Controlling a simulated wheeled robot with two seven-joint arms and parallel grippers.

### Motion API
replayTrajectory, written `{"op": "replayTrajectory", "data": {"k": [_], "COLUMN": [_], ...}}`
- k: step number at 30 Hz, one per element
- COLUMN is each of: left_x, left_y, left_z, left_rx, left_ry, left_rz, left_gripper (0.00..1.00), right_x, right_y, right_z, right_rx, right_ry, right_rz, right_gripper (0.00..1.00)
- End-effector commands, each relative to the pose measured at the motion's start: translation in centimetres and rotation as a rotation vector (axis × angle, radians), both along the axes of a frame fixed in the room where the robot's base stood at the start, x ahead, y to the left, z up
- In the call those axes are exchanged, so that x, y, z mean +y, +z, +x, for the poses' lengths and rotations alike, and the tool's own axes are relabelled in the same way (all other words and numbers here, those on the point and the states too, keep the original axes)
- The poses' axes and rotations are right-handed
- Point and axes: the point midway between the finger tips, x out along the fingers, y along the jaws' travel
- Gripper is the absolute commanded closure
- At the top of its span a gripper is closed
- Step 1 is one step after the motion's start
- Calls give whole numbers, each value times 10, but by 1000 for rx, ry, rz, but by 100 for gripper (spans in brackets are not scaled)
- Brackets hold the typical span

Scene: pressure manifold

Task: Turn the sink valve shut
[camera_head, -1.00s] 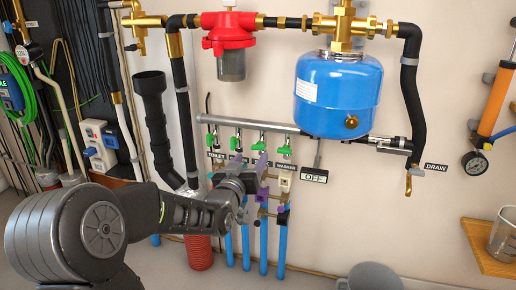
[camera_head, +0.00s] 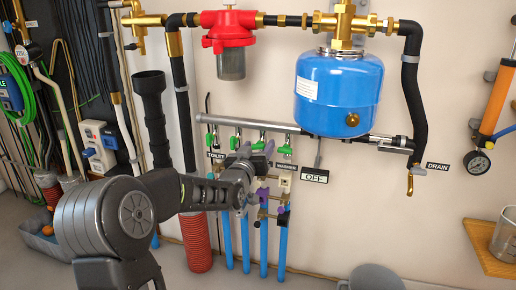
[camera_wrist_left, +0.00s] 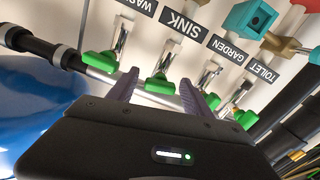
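The sink valve has a green handle (camera_wrist_left: 160,84) below the SINK label (camera_wrist_left: 180,27) in the left wrist view, where the labels look upside down. My left gripper (camera_wrist_left: 158,92) is open, with one grey-purple finger on each side of this handle. I cannot tell whether the fingers touch it. In the head view, the left gripper (camera_head: 258,152) is in front of the manifold (camera_head: 255,125) and covers the middle labels. My right gripper is not in view.
Green handles for washer (camera_wrist_left: 100,62), garden (camera_wrist_left: 210,101) and toilet (camera_wrist_left: 244,118) sit close beside the sink one. A blue tank (camera_head: 338,90) hangs right of the manifold. An OFF sign (camera_head: 314,176) and blue pipes (camera_head: 264,245) are close by.

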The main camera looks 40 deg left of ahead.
Motion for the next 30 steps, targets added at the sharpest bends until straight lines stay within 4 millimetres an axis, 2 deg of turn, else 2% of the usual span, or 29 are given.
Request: {"op": "replayTrajectory", "data": {"k": [2, 21, 26, 30], "left_x": [0, 0, -1, 0], "left_y": [0, 0, -2, -2], "left_z": [0, 0, 0, 0], "left_rx": [0, 0, 9, 47], "left_ry": [0, 0, -1, 0], "left_rz": [0, 0, 33, 149], "left_gripper": [49, 100, 100, 100], "right_x": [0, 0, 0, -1], "right_y": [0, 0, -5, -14], "right_z": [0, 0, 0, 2], "right_rx": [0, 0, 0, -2], "right_ry": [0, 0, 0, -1], "right_rz": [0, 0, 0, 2], "right_gripper": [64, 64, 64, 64]}}
